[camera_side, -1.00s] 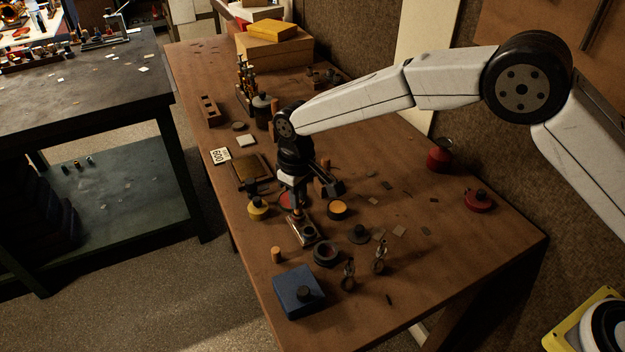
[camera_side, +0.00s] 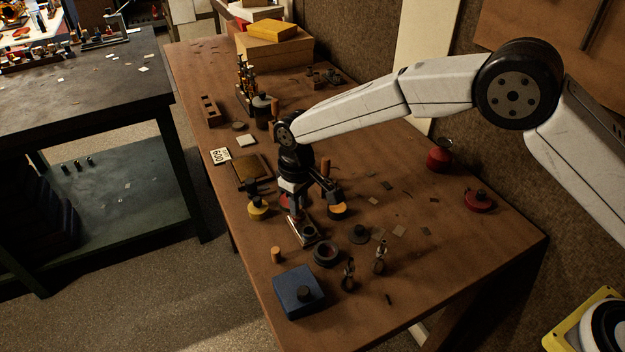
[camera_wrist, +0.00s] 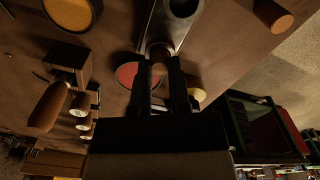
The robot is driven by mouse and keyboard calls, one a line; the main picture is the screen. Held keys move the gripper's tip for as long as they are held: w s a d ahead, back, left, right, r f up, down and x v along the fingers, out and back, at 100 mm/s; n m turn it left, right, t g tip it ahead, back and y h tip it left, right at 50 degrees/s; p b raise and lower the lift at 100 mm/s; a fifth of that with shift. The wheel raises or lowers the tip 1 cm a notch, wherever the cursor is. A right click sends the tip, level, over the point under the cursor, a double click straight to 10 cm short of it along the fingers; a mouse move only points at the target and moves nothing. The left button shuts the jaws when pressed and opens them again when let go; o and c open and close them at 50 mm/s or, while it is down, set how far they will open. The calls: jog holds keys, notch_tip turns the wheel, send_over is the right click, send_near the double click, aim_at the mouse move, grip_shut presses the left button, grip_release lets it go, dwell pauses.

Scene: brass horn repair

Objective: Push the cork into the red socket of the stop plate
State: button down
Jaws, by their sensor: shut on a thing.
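My gripper (camera_side: 296,215) points down over the near part of the work area, at the back end of the metal stop plate (camera_side: 304,228). In the wrist view my gripper (camera_wrist: 160,72) is shut on a small brown cork (camera_wrist: 159,67), whose end shows between the fingers. The stop plate (camera_wrist: 165,32) lies just beyond the fingertips and carries a dark round socket (camera_wrist: 183,6). The fingers hide the spot under the cork, so I cannot tell whether it touches the plate. No red socket on the plate is clearly visible.
A red disc (camera_wrist: 127,74) lies close beside the fingers. Yellow (camera_side: 258,209) and orange-topped (camera_side: 337,211) tins stand to either side. A loose cork-coloured cylinder (camera_side: 277,255), a black ring (camera_side: 326,255) and a blue block (camera_side: 298,291) are nearer the front.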

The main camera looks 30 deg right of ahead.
jog(key=shift+f, duration=0.15)
jog(key=shift+c, duration=2.4)
grip_release()
jog(key=shift+o, duration=0.2)
jog(key=shift+o, duration=1.3)
jog(key=shift+r, duration=3.5)
